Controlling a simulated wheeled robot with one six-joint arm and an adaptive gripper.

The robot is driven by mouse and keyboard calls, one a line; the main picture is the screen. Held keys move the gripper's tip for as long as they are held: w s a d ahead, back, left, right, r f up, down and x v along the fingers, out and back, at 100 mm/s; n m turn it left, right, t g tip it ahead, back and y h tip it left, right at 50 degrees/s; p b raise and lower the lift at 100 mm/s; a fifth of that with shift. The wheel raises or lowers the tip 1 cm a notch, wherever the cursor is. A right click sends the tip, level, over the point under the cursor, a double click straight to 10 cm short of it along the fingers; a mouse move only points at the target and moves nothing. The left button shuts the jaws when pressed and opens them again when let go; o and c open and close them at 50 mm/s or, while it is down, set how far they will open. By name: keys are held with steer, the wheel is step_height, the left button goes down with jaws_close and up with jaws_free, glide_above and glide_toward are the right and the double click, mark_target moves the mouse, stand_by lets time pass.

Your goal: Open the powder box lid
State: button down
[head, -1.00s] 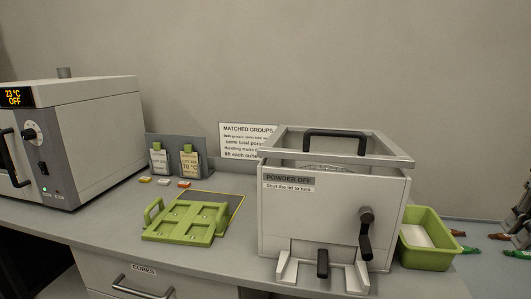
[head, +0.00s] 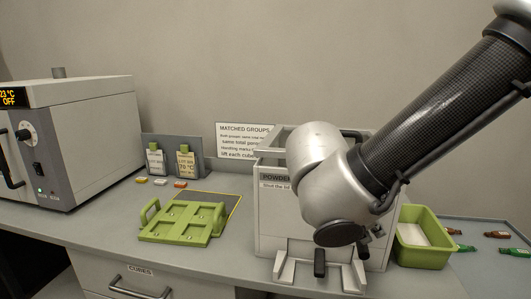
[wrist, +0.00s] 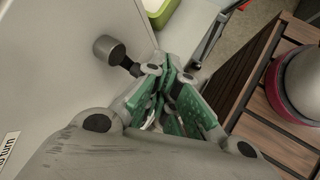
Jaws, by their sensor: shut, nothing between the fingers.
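My arm crosses in front and hides much of the lid and the box's right front. In the wrist view, my gripper (wrist: 166,80) has its green-padded fingers shut together and empty. It is beside the pale box wall (wrist: 60,50), close to the dark crank knob (wrist: 108,47), apart from the lid handle. I cannot tell whether it touches the crank.
A green bin (head: 424,258) stands right of the box. A green tray (head: 180,222) lies to the left, with the oven (head: 85,140) beyond. In the wrist view, a slatted wooden surface (wrist: 250,110) holds a red-rimmed round object (wrist: 285,100).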

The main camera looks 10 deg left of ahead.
steer(key=s+a+r+n+t+y, duration=0.1)
steer(key=a+r+n+t+y, duration=0.1)
steer(key=a+r+n+t, duration=0.4)
steer(key=a+r+n+t+y, duration=0.2)
steer(key=a+n+t, duration=0.15)
steer(key=a, duration=0.55)
steer(key=s+a+r+n+t+y, duration=0.1)
steer(key=a+r+n+t, duration=0.25)
steer(key=a+n, duration=0.3)
steer(key=w, duration=1)
steer(key=shift+r+m, duration=0.2)
steer(key=shift+m, duration=0.1)
steer(key=shift+r, duration=0.1)
steer(key=shift+w+r, duration=0.1)
steer(key=shift+r, duration=0.3)
